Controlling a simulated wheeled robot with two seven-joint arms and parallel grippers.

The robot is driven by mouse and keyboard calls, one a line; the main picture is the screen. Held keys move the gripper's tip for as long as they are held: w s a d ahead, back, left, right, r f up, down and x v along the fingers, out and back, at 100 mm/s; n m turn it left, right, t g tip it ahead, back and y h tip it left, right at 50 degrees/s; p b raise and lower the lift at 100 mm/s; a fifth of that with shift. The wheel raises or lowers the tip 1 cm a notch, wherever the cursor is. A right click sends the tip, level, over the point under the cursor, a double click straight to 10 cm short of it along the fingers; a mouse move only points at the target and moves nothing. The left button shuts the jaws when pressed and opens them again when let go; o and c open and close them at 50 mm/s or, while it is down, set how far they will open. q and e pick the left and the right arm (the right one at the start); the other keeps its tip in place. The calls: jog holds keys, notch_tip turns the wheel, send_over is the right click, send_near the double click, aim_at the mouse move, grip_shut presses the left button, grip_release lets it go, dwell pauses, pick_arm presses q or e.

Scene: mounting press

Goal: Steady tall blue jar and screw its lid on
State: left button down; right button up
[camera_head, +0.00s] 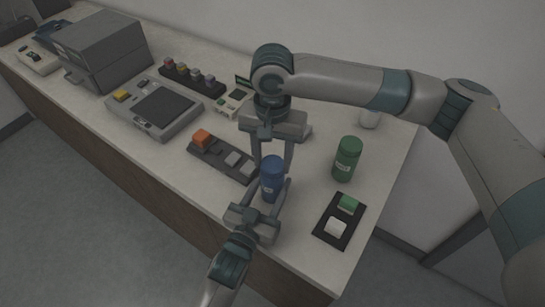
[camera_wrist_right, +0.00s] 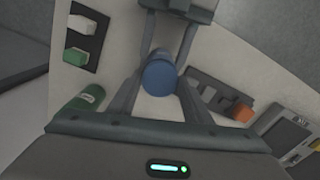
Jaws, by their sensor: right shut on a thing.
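The tall blue jar (camera_head: 270,188) stands upright near the table's front edge, with a pale label on its side. Its blue lid (camera_head: 273,163) sits at the jar's top; whether it is threaded cannot be told. In the right wrist view the lid is a round blue disc (camera_wrist_right: 160,78). My right gripper (camera_head: 273,158) points down from above and is shut on the lid, a finger on each side. My left gripper (camera_head: 274,186) comes in low from the front, its fingers against both sides of the jar's body.
A green jar (camera_head: 347,160) stands to the right. A black tray (camera_head: 329,237) with a green and a white block lies at front right. A dark holder (camera_head: 209,155) with an orange block is close on the left. A grey flat device (camera_head: 154,108) and a press box (camera_head: 103,49) stand farther left.

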jog(key=m, duration=1.2)
jog(key=shift+w, duration=0.1)
jog(key=o, duration=1)
jog(key=shift+r, duration=2.25)
jog(key=shift+c, duration=0.4)
